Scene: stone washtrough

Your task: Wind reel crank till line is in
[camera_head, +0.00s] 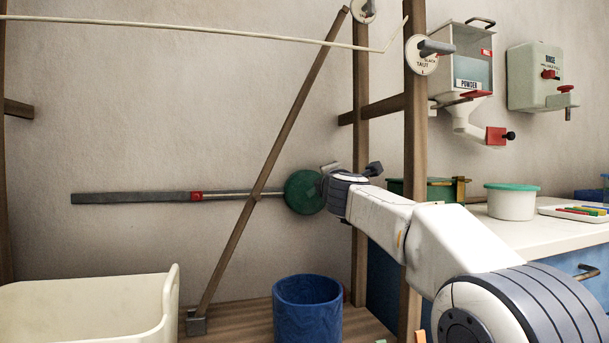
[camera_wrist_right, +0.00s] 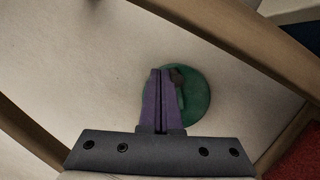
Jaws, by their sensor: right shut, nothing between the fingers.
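A green round disc (camera_head: 304,192), which looks like the reel, is against the wall at the end of a thin rod. In the right wrist view the disc (camera_wrist_right: 200,98) lies behind my fingers. My left gripper is not in view.
A round dial (camera_head: 422,55) reading "TAUT" is on the front post (camera_head: 415,140). A slanted wooden strut (camera_head: 280,150) crosses in front of the rod. A blue bucket (camera_head: 307,310) and cream tub (camera_head: 90,305) stand below. The counter (camera_head: 510,228) is at right.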

